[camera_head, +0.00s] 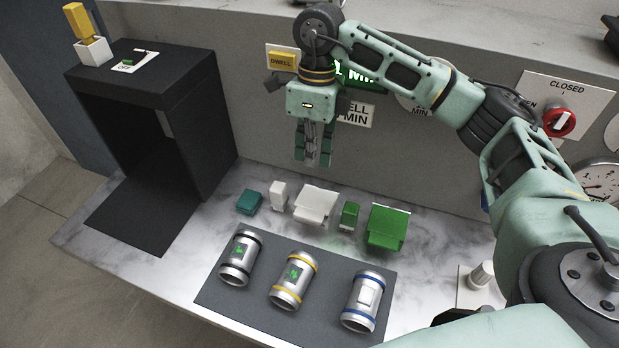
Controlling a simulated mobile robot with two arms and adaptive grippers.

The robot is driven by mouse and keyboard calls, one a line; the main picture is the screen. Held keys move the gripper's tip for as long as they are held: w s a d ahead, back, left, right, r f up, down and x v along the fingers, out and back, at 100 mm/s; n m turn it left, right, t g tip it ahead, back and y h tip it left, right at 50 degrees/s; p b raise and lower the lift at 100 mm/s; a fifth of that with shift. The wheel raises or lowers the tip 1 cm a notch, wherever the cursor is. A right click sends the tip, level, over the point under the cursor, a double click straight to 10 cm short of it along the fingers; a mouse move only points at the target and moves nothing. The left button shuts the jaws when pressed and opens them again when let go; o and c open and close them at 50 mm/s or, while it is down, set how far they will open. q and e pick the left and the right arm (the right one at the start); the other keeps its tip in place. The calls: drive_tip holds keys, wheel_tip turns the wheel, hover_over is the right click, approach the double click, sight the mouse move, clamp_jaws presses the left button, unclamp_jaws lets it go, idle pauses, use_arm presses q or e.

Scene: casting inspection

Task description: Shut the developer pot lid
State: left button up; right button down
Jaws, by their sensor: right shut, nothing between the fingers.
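A white pot (314,205) with a hinged flap stands on the marble bench. It is probably the developer pot, but I can read no label on it. Its lid looks raised, tilted up at the back. A similar green pot (387,228) stands to its right, its lid also looking raised. My right gripper (312,162) points down with its fingers together and empty. In the picture it is above the white pot, in front of the grey wall panel, and apart from the pot. My left gripper is out of view.
A teal block (249,202), a small white block (278,194) and a small green block (349,215) stand beside the pots. Several metal cylinders, one blue-banded (361,301), lie on a dark mat (222,304). A black booth (205,130) stands left. A red knob (559,122) is right.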

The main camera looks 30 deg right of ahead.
drive_tip(key=p, duration=0.3)
approach(307, 215)
drive_tip(key=shift+f, duration=0.6)
drive_tip(key=f, duration=0.1)
drive_tip(key=f+p, duration=0.1)
drive_tip(key=f, duration=0.3)
drive_tip(key=shift+s+a+p, duration=0.2)
drive_tip(key=shift+a+p, duration=0.05)
drive_tip(key=shift+p, duration=0.1)
drive_tip(key=shift+f, duration=0.4)
drive_tip(key=b, duration=0.1)
drive_tip(key=f+b, duration=0.2)
drive_tip(key=shift+s+a, duration=0.25)
drive_tip(key=shift+a, duration=0.05)
drive_tip(key=shift+b, duration=0.3)
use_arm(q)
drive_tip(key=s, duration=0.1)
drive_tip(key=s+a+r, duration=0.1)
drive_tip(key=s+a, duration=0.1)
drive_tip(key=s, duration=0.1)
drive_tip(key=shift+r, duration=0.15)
use_arm(e)
drive_tip(key=shift+r, duration=0.1)
